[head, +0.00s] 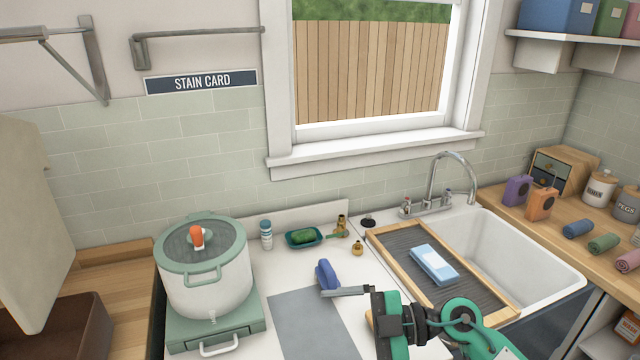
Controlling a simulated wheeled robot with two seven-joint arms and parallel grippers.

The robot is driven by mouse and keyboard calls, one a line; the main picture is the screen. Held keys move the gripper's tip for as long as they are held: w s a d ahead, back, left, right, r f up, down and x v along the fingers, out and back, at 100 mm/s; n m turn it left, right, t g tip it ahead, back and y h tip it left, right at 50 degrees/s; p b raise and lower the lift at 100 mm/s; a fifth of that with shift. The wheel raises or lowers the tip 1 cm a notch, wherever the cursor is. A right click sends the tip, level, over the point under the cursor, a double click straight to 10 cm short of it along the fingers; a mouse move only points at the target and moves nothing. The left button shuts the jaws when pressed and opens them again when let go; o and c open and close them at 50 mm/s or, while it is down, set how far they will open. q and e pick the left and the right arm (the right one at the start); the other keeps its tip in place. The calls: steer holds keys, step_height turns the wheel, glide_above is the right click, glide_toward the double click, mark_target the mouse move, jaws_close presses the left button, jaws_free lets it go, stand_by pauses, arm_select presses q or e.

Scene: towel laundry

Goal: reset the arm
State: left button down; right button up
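My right gripper (346,292) comes in from the lower right, its green and black wrist above the counter. Its grey fingers point left and are seen nearly side-on, so the gap between them does not show. A blue rounded object (326,274) is at the fingertips in this view; I cannot tell whether the fingers touch or hold it. My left gripper is not in view.
A lidded white pot (205,272) stands on a green stove (216,330) at left. A green soap dish (303,239) sits behind. A wood-framed washboard (402,240) with a blue-white block (434,264) lies beside the sink (515,250). A grey mat (300,318) is bare.

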step_height(320, 180, up, 6)
steer(key=w+d+m+t+y, duration=0.1)
steer(key=m+t+y, duration=0.35)
steer(key=t, duration=0.35)
steer(key=w+d+m+t+h, duration=0.3)
steer(key=d+m+t+h, duration=0.45)
steer(key=m+t, duration=0.35)
steer(key=s+d+f+m+g+h, duration=0.3)
steer(key=d+f+m+h, duration=0.65)
steer(key=f+h, duration=0.5)
steer(key=s+d+f+n+g, duration=0.1)
steer(key=s+f+g, duration=0.6)
steer(key=s, duration=0.4)
steer(key=s+d+f+n+g, duration=0.1)
steer(key=s+f+g, duration=0.6)
steer(key=s, duration=0.4)
step_height(320, 180, down, 33)
steer(key=s+d+f+g, duration=0.1)
steer(key=s+d+f, duration=0.2)
steer(key=s+f, duration=1.5)
steer(key=shift+s+f+y, duration=0.35)
steer(key=shift+s, duration=0.05)
